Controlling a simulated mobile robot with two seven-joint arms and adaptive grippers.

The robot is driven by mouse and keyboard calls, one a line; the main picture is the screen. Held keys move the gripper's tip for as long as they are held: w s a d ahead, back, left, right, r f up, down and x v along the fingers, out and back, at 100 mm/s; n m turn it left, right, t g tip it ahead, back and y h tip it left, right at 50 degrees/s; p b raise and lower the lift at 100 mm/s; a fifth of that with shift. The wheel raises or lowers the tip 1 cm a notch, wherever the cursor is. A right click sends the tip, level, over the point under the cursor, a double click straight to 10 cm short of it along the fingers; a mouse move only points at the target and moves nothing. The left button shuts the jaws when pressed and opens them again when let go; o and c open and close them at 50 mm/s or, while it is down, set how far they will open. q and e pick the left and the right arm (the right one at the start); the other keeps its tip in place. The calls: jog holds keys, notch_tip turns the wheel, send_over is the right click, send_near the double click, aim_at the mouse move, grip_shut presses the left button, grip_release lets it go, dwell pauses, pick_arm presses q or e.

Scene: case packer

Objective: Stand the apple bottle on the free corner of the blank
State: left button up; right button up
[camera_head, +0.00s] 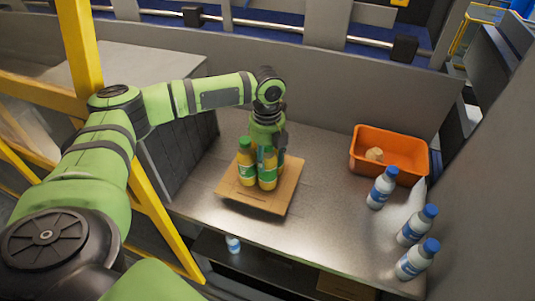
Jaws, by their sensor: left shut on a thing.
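The blank (255,201) is a flat brown cardboard sheet on the metal table. A yellow bottle with a green cap and green label (246,165) stands on its left part. Another yellow bottle with a green label (267,174) is in front of my left gripper, over the blank. More yellow shows behind it, mostly hidden. My left gripper (267,142) points down over the blank, shut on a bottle, apparently an apple bottle; its fingers are partly hidden. I cannot tell whether the held bottle touches the blank. My right gripper is not in view.
An orange bin (407,172) with a small pale object inside stands at the back right. White bottles with blue caps (381,188) stand along the right side. The table between them and the blank is clear. A yellow frame (80,45) is at the left.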

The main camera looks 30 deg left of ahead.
pick_arm(q)
jog(key=shift+f, duration=0.4)
dwell(0.3)
jog(key=o, duration=1.5)
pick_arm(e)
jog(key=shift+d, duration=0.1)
pick_arm(q)
notch_tip(320, 180, up, 12)
